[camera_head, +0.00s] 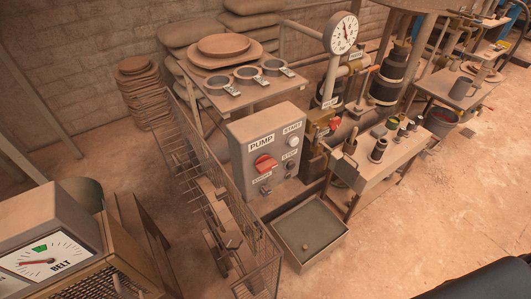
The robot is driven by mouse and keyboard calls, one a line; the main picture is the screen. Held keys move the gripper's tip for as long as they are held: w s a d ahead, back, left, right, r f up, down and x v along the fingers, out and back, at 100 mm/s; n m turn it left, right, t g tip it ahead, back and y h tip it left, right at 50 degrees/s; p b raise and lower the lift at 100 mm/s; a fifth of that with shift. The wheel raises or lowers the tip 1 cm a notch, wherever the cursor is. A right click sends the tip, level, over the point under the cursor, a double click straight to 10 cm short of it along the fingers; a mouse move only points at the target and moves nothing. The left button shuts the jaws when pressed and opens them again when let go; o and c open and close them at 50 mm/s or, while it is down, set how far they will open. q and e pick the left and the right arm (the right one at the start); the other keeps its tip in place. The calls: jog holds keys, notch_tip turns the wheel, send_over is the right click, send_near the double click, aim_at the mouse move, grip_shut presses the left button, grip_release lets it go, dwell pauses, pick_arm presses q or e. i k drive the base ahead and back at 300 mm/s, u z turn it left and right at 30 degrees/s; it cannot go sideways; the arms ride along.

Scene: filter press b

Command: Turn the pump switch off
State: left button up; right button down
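The grey pump control box (240,150) stands upright near the middle of the head view, its labelled face turned towards the lower right. A red rotary switch (265,164) sits under the PUMP label (261,143). Its exact setting is too small to read. A pale button (293,142) sits by the START label and a dark one (291,166) by the STOP label. A smaller dark fitting (266,190) is low on the face. Neither of my grippers is in view, and nothing touches the switch.
A wire mesh guard (205,170) runs along the box's left side. A grey tray (310,262) lies on the floor in front. A small table (370,180) with containers stands to the right. A gauge (341,33) rises behind.

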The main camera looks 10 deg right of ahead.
aim_at(264, 163)
jog(key=u, duration=1.75)
jog(key=k, duration=1.75)
jog(key=z, duration=2.35)
